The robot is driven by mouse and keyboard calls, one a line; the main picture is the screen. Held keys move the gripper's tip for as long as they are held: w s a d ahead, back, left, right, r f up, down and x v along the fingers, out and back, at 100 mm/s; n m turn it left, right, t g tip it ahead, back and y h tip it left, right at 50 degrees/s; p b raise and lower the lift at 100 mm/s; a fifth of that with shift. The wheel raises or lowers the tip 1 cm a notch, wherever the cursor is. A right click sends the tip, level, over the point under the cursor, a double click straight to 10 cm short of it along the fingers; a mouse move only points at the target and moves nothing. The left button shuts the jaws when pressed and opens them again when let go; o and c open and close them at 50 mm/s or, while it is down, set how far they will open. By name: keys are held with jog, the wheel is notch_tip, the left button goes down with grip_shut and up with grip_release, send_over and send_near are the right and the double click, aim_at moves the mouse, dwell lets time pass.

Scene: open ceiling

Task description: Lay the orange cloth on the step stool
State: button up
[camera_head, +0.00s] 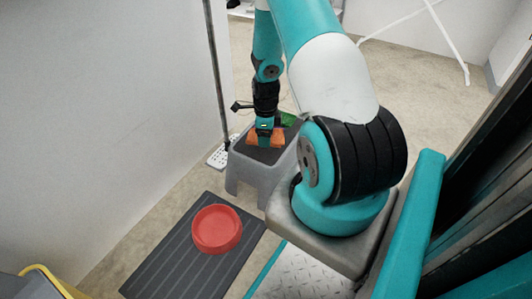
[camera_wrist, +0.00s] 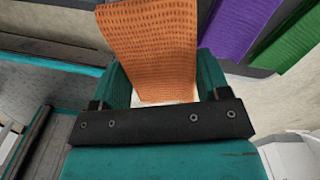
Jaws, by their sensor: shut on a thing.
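The orange cloth (camera_head: 252,138) is at my gripper (camera_head: 264,137) in the head view, over the dark top of the grey step stool (camera_head: 240,175). In the wrist view the orange cloth (camera_wrist: 150,40) is ribbed and runs up between the two teal fingers of my gripper (camera_wrist: 163,88), which is shut on it. I cannot tell whether the cloth touches the stool top.
A green cloth (camera_head: 288,119) lies at the stool's far edge; it also shows in the wrist view (camera_wrist: 285,40), beside a purple cloth (camera_wrist: 240,30). A red bowl (camera_head: 217,228) sits on a dark ribbed mat (camera_head: 165,265) in front. A pole with a white perforated base (camera_head: 217,155) stands left.

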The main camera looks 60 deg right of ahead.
aim_at(266, 152)
jog(key=shift+f+b, duration=1.25)
jog(key=shift+f, duration=1.7)
jog(key=shift+f, duration=0.15)
jog(key=o, duration=0.7)
